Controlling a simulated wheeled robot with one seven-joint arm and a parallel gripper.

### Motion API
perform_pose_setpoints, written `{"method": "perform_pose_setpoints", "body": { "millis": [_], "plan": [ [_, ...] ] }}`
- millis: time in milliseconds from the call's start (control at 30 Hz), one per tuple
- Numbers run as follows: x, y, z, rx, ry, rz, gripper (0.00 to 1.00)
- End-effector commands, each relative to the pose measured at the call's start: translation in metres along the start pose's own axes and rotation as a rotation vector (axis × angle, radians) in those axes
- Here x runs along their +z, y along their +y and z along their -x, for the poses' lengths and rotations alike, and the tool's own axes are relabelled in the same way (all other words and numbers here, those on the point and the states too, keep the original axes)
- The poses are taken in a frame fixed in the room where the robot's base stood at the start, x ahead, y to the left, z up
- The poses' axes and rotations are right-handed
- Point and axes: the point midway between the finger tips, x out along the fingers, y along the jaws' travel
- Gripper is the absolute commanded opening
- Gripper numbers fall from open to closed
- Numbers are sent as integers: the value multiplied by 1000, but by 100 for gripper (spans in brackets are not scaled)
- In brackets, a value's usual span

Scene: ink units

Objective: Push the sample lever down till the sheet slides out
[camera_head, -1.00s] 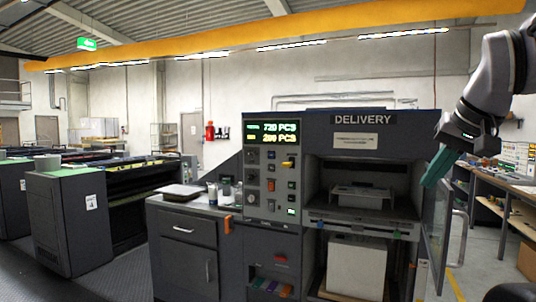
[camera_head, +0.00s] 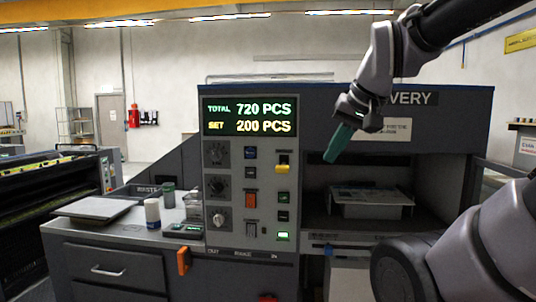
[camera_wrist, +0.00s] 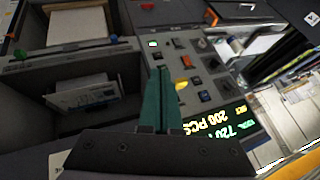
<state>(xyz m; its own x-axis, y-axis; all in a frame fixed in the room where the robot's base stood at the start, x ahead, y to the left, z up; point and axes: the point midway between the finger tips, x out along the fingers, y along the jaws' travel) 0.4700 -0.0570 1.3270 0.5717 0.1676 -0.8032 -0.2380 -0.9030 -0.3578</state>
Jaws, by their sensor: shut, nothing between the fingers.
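A yellow-handled lever (camera_head: 283,161) sits on the upper right of the grey control panel (camera_head: 232,190). Its label is too small to read. The yellow handle also shows in the wrist view (camera_wrist: 182,84), just right of my fingertips. My gripper (camera_head: 331,158), with green fingers, is shut and empty. It points down and left in front of the delivery opening, to the right of the lever and apart from it in the picture. In the wrist view the closed fingers (camera_wrist: 160,72) point toward the panel. A stack of sheets (camera_head: 370,198) lies inside the delivery bay.
The display (camera_head: 249,116) reads TOTAL 720 PCS and SET 200 PCS. Knobs, an orange switch (camera_head: 251,201) and a lit green button (camera_head: 283,236) share the panel. A counter (camera_head: 125,232) with a cup (camera_head: 152,213) stands left. An orange handle (camera_head: 184,261) juts out below.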

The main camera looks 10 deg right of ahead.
Motion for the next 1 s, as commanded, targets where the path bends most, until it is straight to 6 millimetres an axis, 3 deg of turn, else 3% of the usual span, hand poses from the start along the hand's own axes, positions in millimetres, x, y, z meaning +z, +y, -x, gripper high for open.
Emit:
{"method": "perform_pose_setpoints", "body": {
  "millis": [333, 467, 567, 733, 900, 1000],
  "plan": [
    [-1, 0, 0, 0, -1, 5, 0],
    [-14, -8, 2, 11, -36, 91, 0],
    [-38, -22, 4, 28, -104, 260, 0],
    [-97, -57, -2, 43, -287, 688, 0],
    [-151, -91, -24, 7, -477, 1100, 0],
    [-173, -109, -40, -30, -570, 1287, 0]
  ]
}}
